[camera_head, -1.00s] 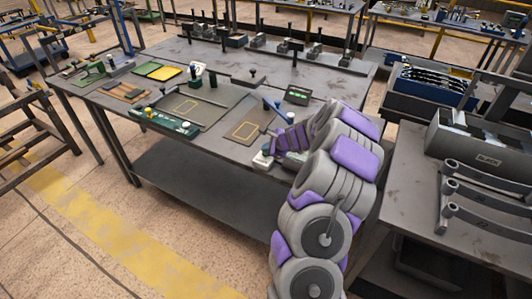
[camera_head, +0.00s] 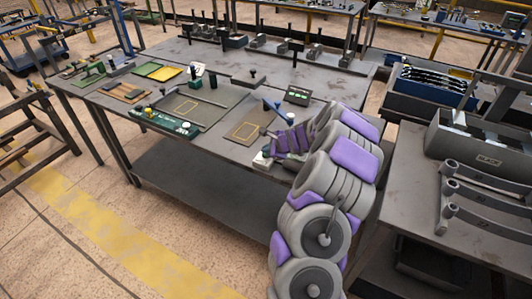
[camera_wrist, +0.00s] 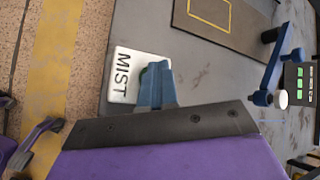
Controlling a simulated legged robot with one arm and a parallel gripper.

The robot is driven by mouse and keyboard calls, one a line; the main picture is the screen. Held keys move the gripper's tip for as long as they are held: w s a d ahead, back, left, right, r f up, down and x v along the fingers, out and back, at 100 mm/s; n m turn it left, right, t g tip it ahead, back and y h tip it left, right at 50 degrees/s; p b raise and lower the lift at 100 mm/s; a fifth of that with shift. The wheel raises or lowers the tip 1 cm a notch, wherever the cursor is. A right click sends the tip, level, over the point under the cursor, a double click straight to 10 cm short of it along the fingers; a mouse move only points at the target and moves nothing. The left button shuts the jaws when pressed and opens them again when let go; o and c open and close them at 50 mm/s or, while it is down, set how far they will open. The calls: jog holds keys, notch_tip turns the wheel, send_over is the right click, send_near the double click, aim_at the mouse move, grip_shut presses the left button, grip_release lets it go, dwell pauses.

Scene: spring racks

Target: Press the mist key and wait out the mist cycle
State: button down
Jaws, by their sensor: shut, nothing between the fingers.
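The mist key is a white box lettered MIST (camera_wrist: 124,76) with a green button (camera_wrist: 146,74) on it, in the wrist view. It also shows as a small white block (camera_head: 262,159) at the table's front edge in the head view. My gripper (camera_wrist: 157,70) has its blue fingers shut and empty, with the tips over the green button and hiding most of it. I cannot tell whether the button is pressed down. A small dark display (camera_head: 298,96) with green marks stands behind; it also shows in the wrist view (camera_wrist: 300,78).
A blue lever (camera_wrist: 267,75) with a white knob stands beside the key. A dark mat with a yellow outline (camera_head: 245,131) lies to the left on the grey table (camera_head: 215,190). A side bench with a grey bin (camera_head: 480,150) and metal brackets stands close on the right.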

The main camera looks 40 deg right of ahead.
jog(key=shift+r+p, duration=0.95)
notch_tip(320, 180, up, 5)
jog(key=p, duration=0.4)
jog(key=shift+p, duration=0.4)
